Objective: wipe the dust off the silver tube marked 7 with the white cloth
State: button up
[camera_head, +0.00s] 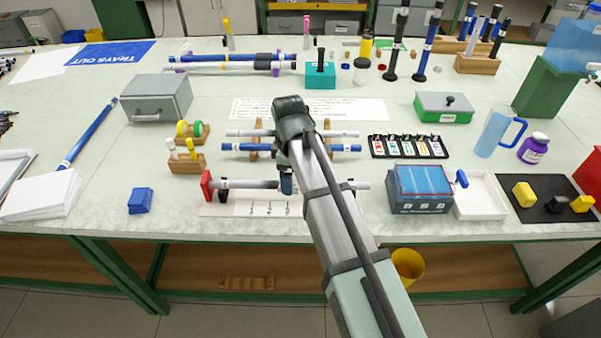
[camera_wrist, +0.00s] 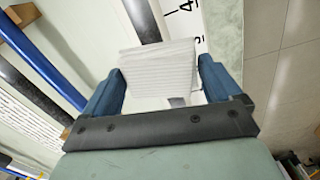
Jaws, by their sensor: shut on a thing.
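My gripper (camera_wrist: 160,78) is shut on the white cloth (camera_wrist: 158,66), a folded ribbed pad between its blue fingers. In the head view my gripper (camera_head: 287,186) is mostly hidden behind my arm, low over a silver tube (camera_head: 253,185). This tube lies level, with a red piece at its left end; its middle is hidden by my arm. In the wrist view a dark grey stretch of tube (camera_wrist: 142,22) runs up under the cloth; I cannot tell whether they touch. Another silver tube (camera_head: 248,133) lies farther back on a wooden rack. No 7 is readable on either.
A blue tube (camera_head: 245,147) lies just behind the front silver tube. A numbered white scale (camera_head: 250,209) lies in front. A blue block (camera_head: 141,201) is left; a blue-topped box (camera_head: 420,188) and white tray (camera_head: 480,205) are right. The bench front left of centre has clear patches.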

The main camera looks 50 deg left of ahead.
aim_at(262, 182)
jog(key=shift+s+a, duration=2.75)
jog(key=shift+s, duration=0.05)
jog(key=shift+w+d, duration=4.85)
jog(key=shift+d, duration=0.05)
jog(key=shift+s+a, duration=4.9)
jog(key=shift+a, duration=0.15)
notch_tip(262, 182, up, 8)
